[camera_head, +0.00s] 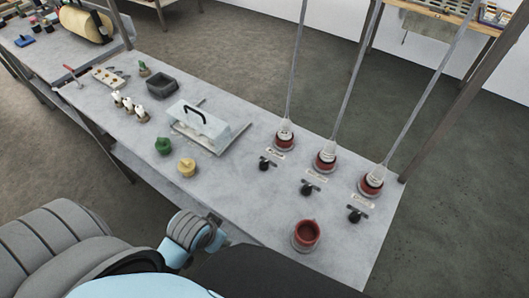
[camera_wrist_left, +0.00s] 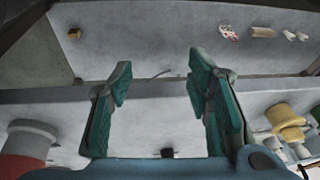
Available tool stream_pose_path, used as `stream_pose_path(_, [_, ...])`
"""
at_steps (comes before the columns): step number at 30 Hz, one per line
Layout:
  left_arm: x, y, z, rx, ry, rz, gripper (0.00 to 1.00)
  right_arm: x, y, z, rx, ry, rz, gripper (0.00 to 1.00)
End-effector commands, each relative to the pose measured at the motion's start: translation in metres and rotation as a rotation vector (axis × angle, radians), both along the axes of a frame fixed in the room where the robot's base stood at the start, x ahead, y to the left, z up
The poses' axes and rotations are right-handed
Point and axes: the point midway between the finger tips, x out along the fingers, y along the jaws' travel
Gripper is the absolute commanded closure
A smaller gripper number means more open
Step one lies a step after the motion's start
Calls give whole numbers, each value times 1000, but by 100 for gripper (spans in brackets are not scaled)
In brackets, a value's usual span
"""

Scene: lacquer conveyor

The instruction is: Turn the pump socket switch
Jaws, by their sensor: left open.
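Three black switch knobs stand on the grey table in the head view: a left one (camera_head: 265,163), a middle one (camera_head: 306,188) and a right one (camera_head: 355,215). Each sits in front of a red-and-white socket with a cable rising from it: left (camera_head: 284,141), middle (camera_head: 325,161), right (camera_head: 371,186). The small labels are too small to read, so I cannot tell which is the pump's. My left gripper (camera_wrist_left: 158,82) is open and empty, with teal pads apart. In the head view my left wrist is at the table's front edge, away from the knobs. My right gripper is not in view.
A red cup (camera_head: 306,233) stands near the front edge, right of my left wrist. Yellow (camera_head: 187,167) and green (camera_head: 163,146) pieces, a clear-lidded box (camera_head: 205,127) and a dark tray (camera_head: 161,86) stand further left. The table between wrist and knobs looks clear.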

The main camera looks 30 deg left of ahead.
Motion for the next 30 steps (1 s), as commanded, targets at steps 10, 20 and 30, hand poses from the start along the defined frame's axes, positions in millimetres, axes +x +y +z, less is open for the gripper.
stream_pose_path(10, [115,6,16,20,100,-89,54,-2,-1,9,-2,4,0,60])
stream_pose_path(20, [252,1,106,-20,252,-249,54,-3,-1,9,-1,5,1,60])
stream_pose_path(30, [273,-3,113,-39,300,-304,54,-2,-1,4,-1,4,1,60])
